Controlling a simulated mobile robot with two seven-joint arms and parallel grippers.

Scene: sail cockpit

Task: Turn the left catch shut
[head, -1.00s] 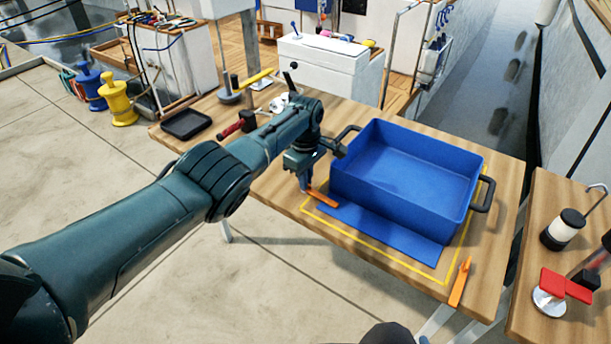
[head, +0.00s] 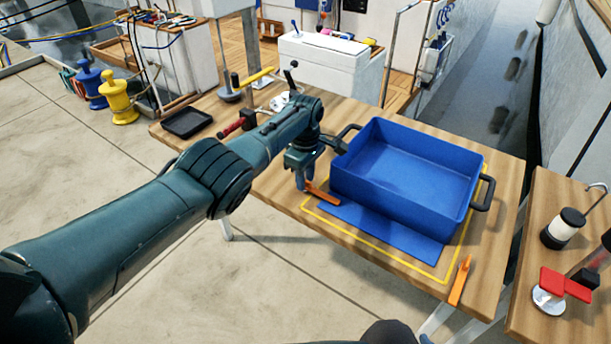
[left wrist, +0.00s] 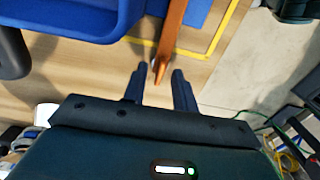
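My left gripper (head: 300,187) is low over the table at the catch's left end. In the left wrist view, its two fingers (left wrist: 158,72) are apart, with the end of the orange catch (left wrist: 170,38) between or just beyond the tips. I cannot tell whether they touch it. The other orange catch (head: 460,281) stands slanted at the front right. My right gripper is out of view.
A yellow outline (head: 375,245) surrounds the box on the wooden table. The box has a black handle (head: 484,194) on its right side. A black tray (head: 186,124) and a red-handled tool (head: 232,129) lie at the back left. A second table at right holds a red-topped winch-like item (head: 562,285).

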